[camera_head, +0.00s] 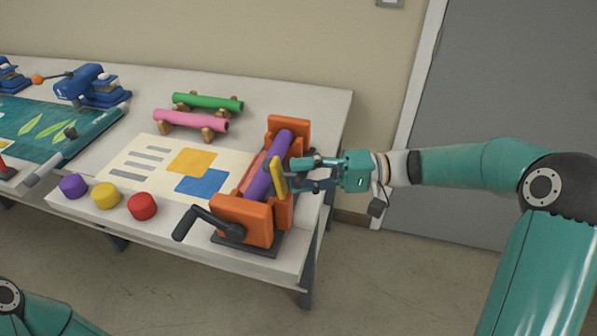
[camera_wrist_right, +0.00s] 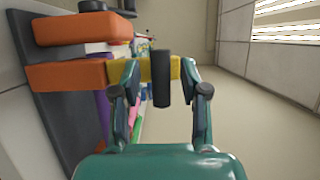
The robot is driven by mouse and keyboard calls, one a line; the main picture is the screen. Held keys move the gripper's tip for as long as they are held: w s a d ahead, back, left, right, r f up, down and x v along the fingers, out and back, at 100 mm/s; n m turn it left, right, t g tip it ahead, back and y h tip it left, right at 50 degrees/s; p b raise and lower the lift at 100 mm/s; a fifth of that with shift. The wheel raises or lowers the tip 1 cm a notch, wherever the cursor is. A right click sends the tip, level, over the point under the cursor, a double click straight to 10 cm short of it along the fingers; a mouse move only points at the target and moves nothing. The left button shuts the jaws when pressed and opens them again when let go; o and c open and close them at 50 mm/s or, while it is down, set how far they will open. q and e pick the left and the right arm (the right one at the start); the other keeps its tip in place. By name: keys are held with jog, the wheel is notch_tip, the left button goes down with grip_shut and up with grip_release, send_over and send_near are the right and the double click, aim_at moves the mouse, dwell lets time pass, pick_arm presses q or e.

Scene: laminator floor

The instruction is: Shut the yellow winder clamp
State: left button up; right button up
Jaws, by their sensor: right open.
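The yellow winder clamp (camera_head: 278,174) stands tilted up at the right side of the orange winder (camera_head: 243,219), against the purple roll (camera_head: 266,170). In the right wrist view the yellow clamp (camera_wrist_right: 119,70) spans the gap between my fingers, with a dark upright grip (camera_wrist_right: 161,80) in front of it. My right gripper (camera_head: 296,173) is open at the clamp, its fingers on either side of the dark grip. I cannot tell whether they touch it. My left gripper is out of view.
The winder's black crank (camera_head: 205,224) sticks out toward the front left. Purple, yellow and red knobs (camera_head: 142,206) line the front edge. A printed sheet (camera_head: 139,176) lies left of the winder. Green (camera_head: 208,102) and pink rolls (camera_head: 190,121) rest behind. Open floor lies right.

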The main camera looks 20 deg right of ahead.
jog(key=shift+a, duration=0.35)
grip_shut()
